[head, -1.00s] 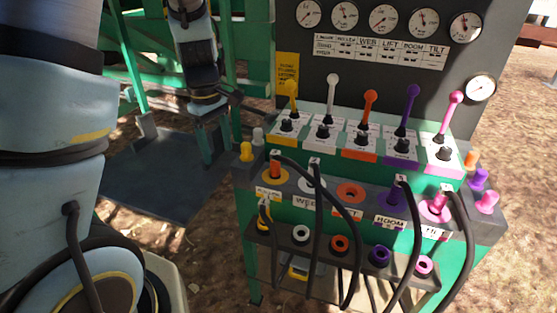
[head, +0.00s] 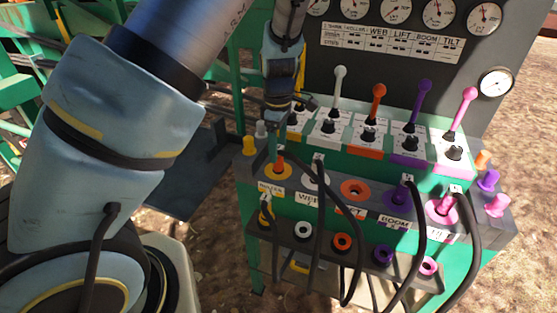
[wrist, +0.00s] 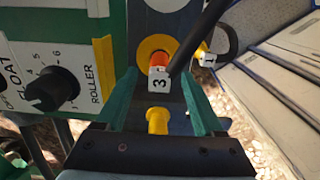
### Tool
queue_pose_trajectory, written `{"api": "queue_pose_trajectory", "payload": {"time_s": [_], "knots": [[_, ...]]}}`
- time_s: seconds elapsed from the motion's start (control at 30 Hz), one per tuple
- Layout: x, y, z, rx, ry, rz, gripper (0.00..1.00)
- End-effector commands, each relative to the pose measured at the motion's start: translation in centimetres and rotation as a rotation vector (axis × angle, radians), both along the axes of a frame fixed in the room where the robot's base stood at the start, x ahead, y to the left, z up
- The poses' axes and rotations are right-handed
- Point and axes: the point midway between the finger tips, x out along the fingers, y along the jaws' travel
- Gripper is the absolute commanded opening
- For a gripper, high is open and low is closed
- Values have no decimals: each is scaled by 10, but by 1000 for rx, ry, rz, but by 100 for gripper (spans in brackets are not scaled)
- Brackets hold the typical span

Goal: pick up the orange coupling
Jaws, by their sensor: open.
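The orange coupling (head: 279,164) sits in the yellow-ringed socket at the left end of the panel's socket row, with a black hose attached. In the wrist view, the orange coupling (wrist: 159,59) is just beyond my fingertips, partly hidden by a white tag marked 3 (wrist: 159,82). My gripper (head: 274,148) is close to the coupling in the head view. In the wrist view, my gripper (wrist: 158,72) is open, its green fingers on either side of the line to the tag and coupling. Contact cannot be told.
A yellow plug (wrist: 157,120) shows between my fingers, nearer the palm. Black hoses (head: 318,210) hang in front of the panel. Coloured levers (head: 376,100) stand behind the sockets. A lower shelf (head: 322,244) holds more coloured couplings.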

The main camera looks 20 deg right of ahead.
Motion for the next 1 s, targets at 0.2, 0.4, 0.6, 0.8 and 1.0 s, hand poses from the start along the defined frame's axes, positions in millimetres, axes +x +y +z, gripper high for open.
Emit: {"api": "queue_pose_trajectory", "payload": {"time_s": [0.2, 0.4, 0.6, 0.8, 1.0], "knots": [[0, 1, -25, 4, 2, 2, 70], [0, 0, -48, 1, 1, 1, 70], [0, -1, -50, 0, 0, 0, 70], [0, -1, -50, 0, 0, 0, 54], [0, -1, -50, 0, 0, 0, 32]]}}
